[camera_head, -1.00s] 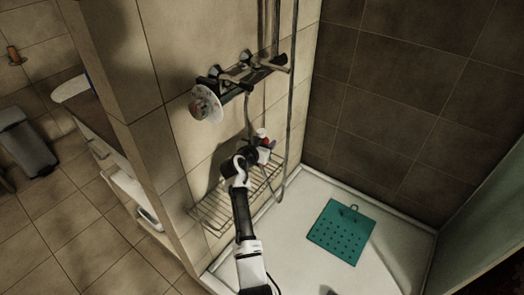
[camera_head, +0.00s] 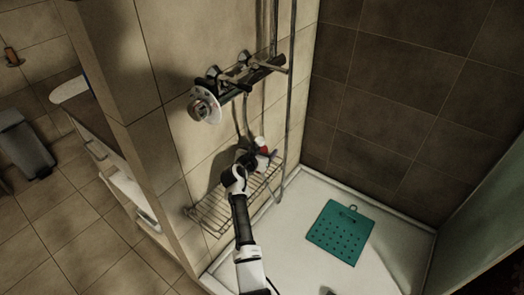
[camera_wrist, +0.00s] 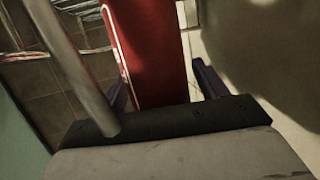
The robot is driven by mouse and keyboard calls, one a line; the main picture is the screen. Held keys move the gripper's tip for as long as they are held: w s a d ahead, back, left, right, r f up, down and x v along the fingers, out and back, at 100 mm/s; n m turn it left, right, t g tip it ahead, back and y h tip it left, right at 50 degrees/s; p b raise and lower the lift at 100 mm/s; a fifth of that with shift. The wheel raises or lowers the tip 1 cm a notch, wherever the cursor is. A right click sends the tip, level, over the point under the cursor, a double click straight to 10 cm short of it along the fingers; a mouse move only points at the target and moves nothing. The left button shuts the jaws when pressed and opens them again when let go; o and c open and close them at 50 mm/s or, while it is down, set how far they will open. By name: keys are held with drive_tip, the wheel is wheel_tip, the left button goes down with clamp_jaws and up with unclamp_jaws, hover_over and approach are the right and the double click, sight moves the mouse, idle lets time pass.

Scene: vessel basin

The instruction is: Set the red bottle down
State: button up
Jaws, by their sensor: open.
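The red bottle (camera_wrist: 150,45) stands between the fingers of my gripper (camera_wrist: 160,82) in the wrist view. The fingers are open, with one on each side and a narrow gap visible beside the bottle. In the head view the bottle's small red-and-white top (camera_head: 261,143) shows just above my gripper (camera_head: 264,158). My gripper is at the right-hand part of the wire rack (camera_head: 210,217) on the tiled wall. The bottle's base is hidden, so I cannot see its contact with the rack.
The shower mixer (camera_head: 232,82) and its bars are on the wall above the rack, with a hose (camera_head: 282,185) hanging close to my gripper. A teal perforated mat (camera_head: 340,232) lies in the white shower tray (camera_head: 300,205). The left part of the rack looks empty.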

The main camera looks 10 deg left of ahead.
drive_tip(key=shift+r, duration=0.1)
drive_tip(key=shift+r, duration=0.1)
drive_tip(key=b+v, duration=0.1)
drive_tip(key=v, duration=1.1)
drive_tip(key=shift+r, duration=0.1)
